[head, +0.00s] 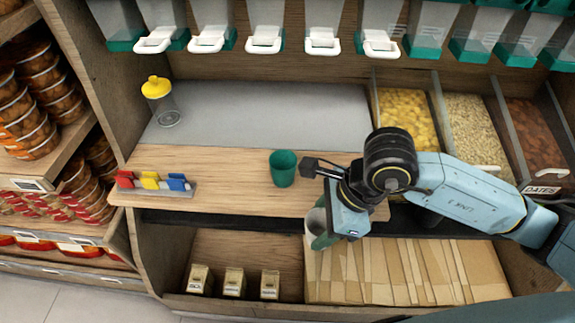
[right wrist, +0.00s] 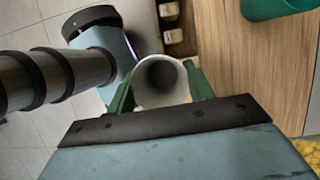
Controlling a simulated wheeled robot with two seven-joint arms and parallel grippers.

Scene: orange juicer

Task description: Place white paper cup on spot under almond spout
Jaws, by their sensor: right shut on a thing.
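My right gripper (head: 322,238) is shut on the white paper cup (head: 314,219), in front of the wooden counter's edge and above the lower shelf. In the right wrist view, the cup (right wrist: 161,78) sits between the two green fingers of the gripper (right wrist: 160,88), its round open mouth facing the camera and its inside looking empty. In the head view the gripper hides much of the cup. Dispensers with white spouts (head: 265,42) hang in a row above the counter; I cannot tell which is the almond one. My left gripper is not in view.
A green cup (head: 283,168) stands on the wooden counter (head: 230,195). A yellow-lidded jar (head: 160,102) stands on the grey surface (head: 270,110), whose middle is clear. Coloured clips (head: 150,182) sit at the left. Bins (head: 410,115) lie right, paper bags (head: 400,270) below.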

